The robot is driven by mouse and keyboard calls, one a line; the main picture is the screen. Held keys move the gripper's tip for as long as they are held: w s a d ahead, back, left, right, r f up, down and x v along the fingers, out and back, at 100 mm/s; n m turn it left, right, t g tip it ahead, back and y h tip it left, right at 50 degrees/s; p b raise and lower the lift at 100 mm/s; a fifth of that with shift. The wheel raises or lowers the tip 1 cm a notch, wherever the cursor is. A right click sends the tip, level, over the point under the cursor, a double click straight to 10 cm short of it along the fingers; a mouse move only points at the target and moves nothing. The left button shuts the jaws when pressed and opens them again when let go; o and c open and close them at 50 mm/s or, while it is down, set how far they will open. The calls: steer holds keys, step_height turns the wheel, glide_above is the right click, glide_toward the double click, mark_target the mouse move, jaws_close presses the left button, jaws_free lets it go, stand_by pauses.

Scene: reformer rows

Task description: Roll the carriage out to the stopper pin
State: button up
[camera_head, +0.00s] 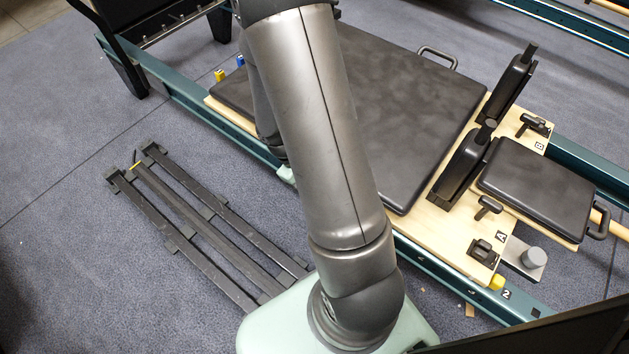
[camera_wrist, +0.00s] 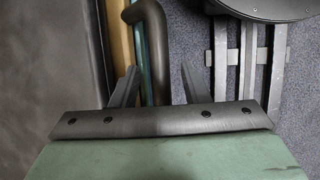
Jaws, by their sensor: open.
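The carriage (camera_head: 405,110) is a wide dark pad on a pale wooden board, lying on the teal rails. It has two upright shoulder rests (camera_head: 462,165) and a headrest (camera_head: 535,190) at the right. In the wrist view, my gripper (camera_wrist: 158,68) is open, one finger on each side of a bent dark handle tube (camera_wrist: 151,40). The handle appears in line between the fingers; contact is not visible. The carriage pad edge (camera_wrist: 75,60) is left of it. In the head view, my arm hides the gripper and this handle. I cannot tell which part is the stopper pin.
A yellow peg (camera_head: 497,283) stands by label 2 on the near rail (camera_head: 450,283). Yellow and blue pieces (camera_head: 220,75) are at the carriage's left end. A dark slatted rack (camera_head: 190,215) lies on the blue-grey floor. A far-side handle (camera_head: 438,55) is clear.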

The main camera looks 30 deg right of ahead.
steer(key=p+v, duration=0.6)
steer(key=v, duration=1.1)
steer(key=shift+r, duration=0.2)
steer(key=shift+w+a, duration=0.1)
steer(key=s+a+r+m+t+y+p, duration=0.1)
steer(key=s+r+p, duration=0.3)
steer(key=r+p, duration=0.4)
steer(key=s+a+r+m+t+y+p, duration=0.1)
steer(key=s+a+r+p, duration=0.3)
steer(key=r+p, duration=0.5)
steer(key=s+a+r+m+t+y+p, duration=0.1)
steer(key=s+r+p, duration=0.4)
steer(key=r, duration=1.5)
steer(key=a+t+p, duration=0.1)
steer(key=p, duration=0.3)
steer(key=shift+s+a+y, duration=0.2)
steer(key=shift+s+y, duration=0.1)
steer(key=shift+s, duration=0.1)
